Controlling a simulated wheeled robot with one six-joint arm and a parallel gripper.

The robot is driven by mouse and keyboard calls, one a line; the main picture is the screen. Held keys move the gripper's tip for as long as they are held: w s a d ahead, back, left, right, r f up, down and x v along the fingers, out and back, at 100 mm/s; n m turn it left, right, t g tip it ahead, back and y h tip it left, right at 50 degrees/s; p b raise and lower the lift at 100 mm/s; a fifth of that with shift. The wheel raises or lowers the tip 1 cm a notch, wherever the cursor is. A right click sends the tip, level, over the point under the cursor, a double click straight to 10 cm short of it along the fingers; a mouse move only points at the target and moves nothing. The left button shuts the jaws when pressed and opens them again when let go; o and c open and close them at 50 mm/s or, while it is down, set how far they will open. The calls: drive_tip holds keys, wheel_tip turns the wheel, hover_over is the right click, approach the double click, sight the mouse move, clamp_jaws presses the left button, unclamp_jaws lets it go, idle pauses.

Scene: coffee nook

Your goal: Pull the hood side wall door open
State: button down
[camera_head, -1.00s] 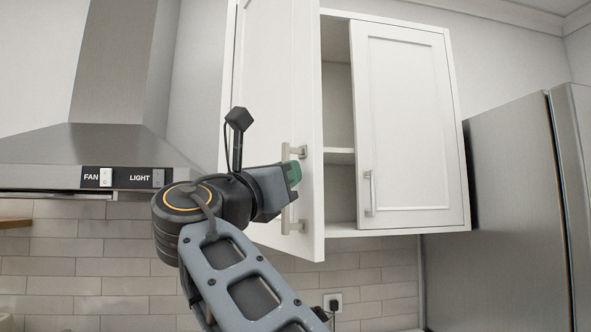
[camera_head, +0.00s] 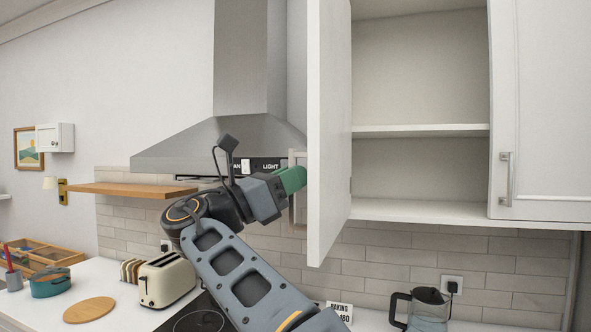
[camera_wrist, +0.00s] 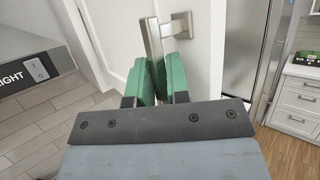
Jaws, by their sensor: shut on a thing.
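The hood-side wall door (camera_head: 329,110) is the white left door of the wall cabinet. It stands wide open and is seen nearly edge-on in the head view; the wrist view shows its panel (camera_wrist: 112,32). Its metal bar handle (camera_wrist: 153,42) is on the side facing the hood. My gripper (camera_head: 291,180) is at the handle, and in the wrist view its green fingers (camera_wrist: 163,78) close on both sides of the bar. The door hides part of the hood and wall behind it. The cabinet inside shows an empty shelf (camera_head: 420,131).
The range hood (camera_head: 215,148) is left of the door, with a wooden shelf (camera_head: 133,189) beyond. The right cabinet door (camera_head: 550,110) is shut. Below, the counter holds a toaster (camera_head: 167,281) and a coffee pot (camera_head: 428,308). A steel fridge (camera_wrist: 246,45) shows in the wrist view.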

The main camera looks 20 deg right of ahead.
idle(0.3)
drive_tip(key=c, duration=1.2)
unclamp_jaws()
drive_tip(key=shift+b+v, duration=1.55)
drive_tip(key=shift+v, duration=5.35)
drive_tip(key=shift+r, duration=0.1)
